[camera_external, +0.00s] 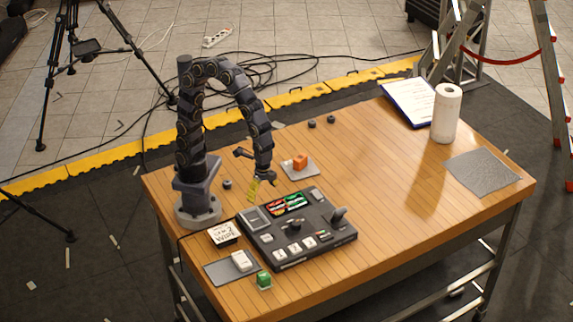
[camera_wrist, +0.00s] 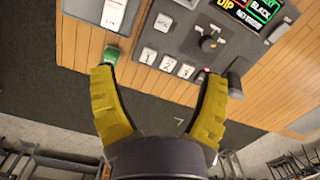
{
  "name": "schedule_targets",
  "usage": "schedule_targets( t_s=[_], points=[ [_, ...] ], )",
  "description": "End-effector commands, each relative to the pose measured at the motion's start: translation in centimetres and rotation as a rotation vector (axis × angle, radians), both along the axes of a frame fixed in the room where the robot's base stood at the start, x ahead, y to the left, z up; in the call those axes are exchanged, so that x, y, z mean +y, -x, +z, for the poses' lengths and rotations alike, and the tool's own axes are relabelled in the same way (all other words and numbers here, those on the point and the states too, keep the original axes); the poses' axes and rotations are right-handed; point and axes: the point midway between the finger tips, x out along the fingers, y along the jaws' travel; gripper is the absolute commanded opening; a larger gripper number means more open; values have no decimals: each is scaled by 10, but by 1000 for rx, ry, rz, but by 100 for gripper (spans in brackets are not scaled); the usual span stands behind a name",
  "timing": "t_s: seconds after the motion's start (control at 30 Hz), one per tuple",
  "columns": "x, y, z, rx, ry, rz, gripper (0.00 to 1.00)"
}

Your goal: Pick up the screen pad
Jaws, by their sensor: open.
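No object is plainly marked as the screen pad. A small white block (camera_external: 242,260) sits on a grey mat (camera_external: 217,275) at the table's front left, and it fits the name best. The block also shows at the top of the wrist view (camera_wrist: 113,14), cut off by the frame edge. A "WIPE" label card (camera_external: 222,234) lies just behind the mat. My gripper (camera_external: 262,188) is open and empty, above the back left of the dark control panel (camera_external: 322,244), apart from the white block. Its yellow fingers show spread in the wrist view (camera_wrist: 158,77).
The control panel carries a lit screen (camera_external: 288,203), buttons and a lever (camera_external: 338,214). A green object (camera_external: 264,280) stands near the mat. An orange block (camera_external: 300,163) is behind the panel. A paper roll (camera_external: 446,112) and grey sheet (camera_external: 483,171) are at right. The table's middle is clear.

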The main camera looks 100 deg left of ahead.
Motion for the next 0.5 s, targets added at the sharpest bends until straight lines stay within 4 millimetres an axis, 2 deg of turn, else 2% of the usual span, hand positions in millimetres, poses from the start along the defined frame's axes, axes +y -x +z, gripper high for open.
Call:
schedule_targets(
  t_s=[0.03, 0.13, 0.3, 0.4, 0.5],
  points=[
    [-19, -10, -17, 4, 3, -50, 75],
    [-56, -27, -48, -11, 19, -133, 75],
    [-109, -41, -104, -28, 37, -248, 75],
    [-131, -43, -129, -41, 47, -290, 75],
    [-142, -43, -144, -47, 50, -317, 75]
  ],
)
